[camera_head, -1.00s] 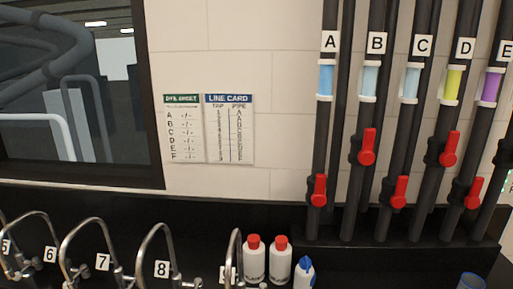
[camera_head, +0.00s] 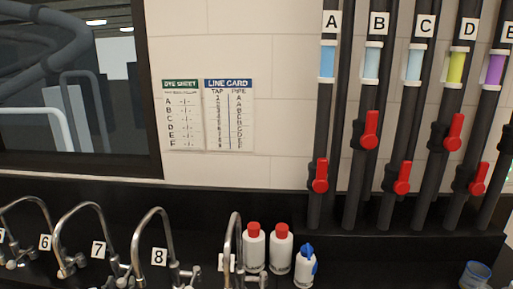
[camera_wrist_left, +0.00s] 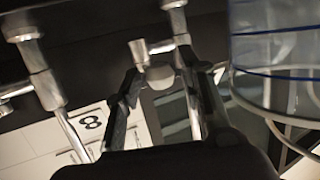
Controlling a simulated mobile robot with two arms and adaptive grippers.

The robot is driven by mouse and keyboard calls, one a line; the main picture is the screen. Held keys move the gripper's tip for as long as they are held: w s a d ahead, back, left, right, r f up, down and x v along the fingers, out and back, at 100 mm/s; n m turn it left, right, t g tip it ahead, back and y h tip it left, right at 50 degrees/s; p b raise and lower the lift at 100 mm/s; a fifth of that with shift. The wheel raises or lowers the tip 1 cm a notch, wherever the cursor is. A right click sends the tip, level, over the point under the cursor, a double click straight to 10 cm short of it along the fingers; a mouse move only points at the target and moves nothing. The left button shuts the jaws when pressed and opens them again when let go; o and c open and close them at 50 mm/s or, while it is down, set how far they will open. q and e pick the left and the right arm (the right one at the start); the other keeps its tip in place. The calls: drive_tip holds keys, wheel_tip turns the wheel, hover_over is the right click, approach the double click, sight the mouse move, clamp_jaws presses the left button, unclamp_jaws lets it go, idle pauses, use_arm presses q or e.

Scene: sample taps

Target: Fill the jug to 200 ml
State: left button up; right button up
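In the left wrist view, my left gripper (camera_wrist_left: 158,68) has its two dark fingers apart on either side of a rounded grey tap knob (camera_wrist_left: 160,75). Whether they touch it is unclear. A clear vessel with blue lines, which looks like the jug (camera_wrist_left: 275,50), is at the right edge, partly cut off. Its water level cannot be read. A label "8" (camera_wrist_left: 90,120) shows left of the gripper. In the head view, taps labelled 6 (camera_head: 45,242), 7 (camera_head: 98,249) and 8 (camera_head: 158,257) stand along the bottom. Neither gripper shows there.
Dark pipes lettered A to E carry coloured sight glasses and red valve handles (camera_head: 320,176). A dye sheet (camera_head: 183,115) and a line card (camera_head: 229,115) hang on the wall. Two red-capped bottles (camera_head: 281,250), a blue-topped bottle (camera_head: 305,267) and a blue-rimmed cup (camera_head: 475,275) stand below.

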use_arm(q)
drive_tip(key=shift+w+a+f, duration=0.15)
drive_tip(key=shift+w, duration=0.25)
drive_tip(key=p+v, duration=0.5)
drive_tip(key=v, duration=0.1)
drive_tip(key=shift+s+r, duration=0.15)
drive_tip(key=shift+r, duration=0.05)
drive_tip(key=shift+s+d+p, duration=0.35)
drive_tip(key=shift+s+p, duration=0.15)
drive_tip(key=shift+s, duration=0.3)
